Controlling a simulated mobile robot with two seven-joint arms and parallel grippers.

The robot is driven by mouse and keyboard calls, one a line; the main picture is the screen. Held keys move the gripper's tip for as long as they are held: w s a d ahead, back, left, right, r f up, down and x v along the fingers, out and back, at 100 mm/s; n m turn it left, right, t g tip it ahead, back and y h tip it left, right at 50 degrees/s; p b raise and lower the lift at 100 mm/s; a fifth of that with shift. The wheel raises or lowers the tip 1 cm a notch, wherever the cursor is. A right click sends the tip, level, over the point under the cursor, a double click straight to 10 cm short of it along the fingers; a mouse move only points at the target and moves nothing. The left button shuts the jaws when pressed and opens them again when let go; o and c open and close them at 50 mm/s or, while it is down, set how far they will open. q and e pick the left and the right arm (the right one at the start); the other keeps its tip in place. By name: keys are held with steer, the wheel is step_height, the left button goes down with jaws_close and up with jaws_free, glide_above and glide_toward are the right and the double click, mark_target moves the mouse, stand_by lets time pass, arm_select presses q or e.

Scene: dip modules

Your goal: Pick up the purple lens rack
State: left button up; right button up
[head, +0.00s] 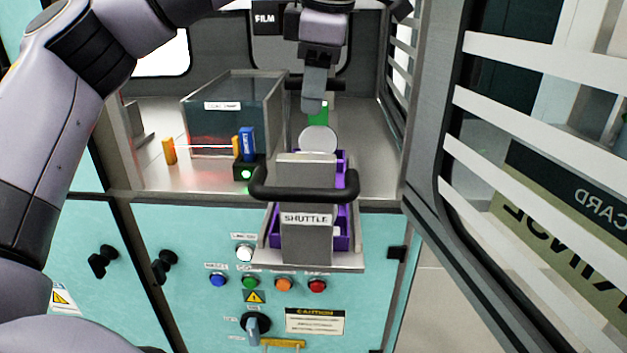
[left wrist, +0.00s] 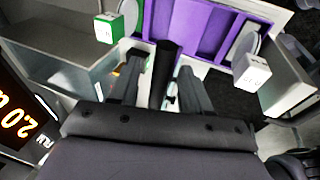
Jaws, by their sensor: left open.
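The purple lens rack (head: 341,220) sits on the shuttle (head: 306,219), partly hidden behind its upright plate and black handle (head: 305,188). It also shows in the left wrist view (left wrist: 193,28), with a pale disc (left wrist: 246,46) and white block (left wrist: 252,70) at one end and a green block (left wrist: 105,28) at the other. My left gripper (head: 314,108) is above the rack's far end, near the green block. In the left wrist view its fingers (left wrist: 158,85) are open on either side of a black bar (left wrist: 166,65). I cannot tell whether they touch it. My right gripper is not in view.
A clear-walled tank (head: 230,112) stands left of the shuttle. A small black holder (head: 245,172) with blue and orange pieces is close by. A slatted door (head: 480,150) bounds the right side. Buttons and knobs line the teal front panel (head: 200,310).

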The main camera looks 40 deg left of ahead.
arm_select(q)
jaws_close()
stand_by(1.4)
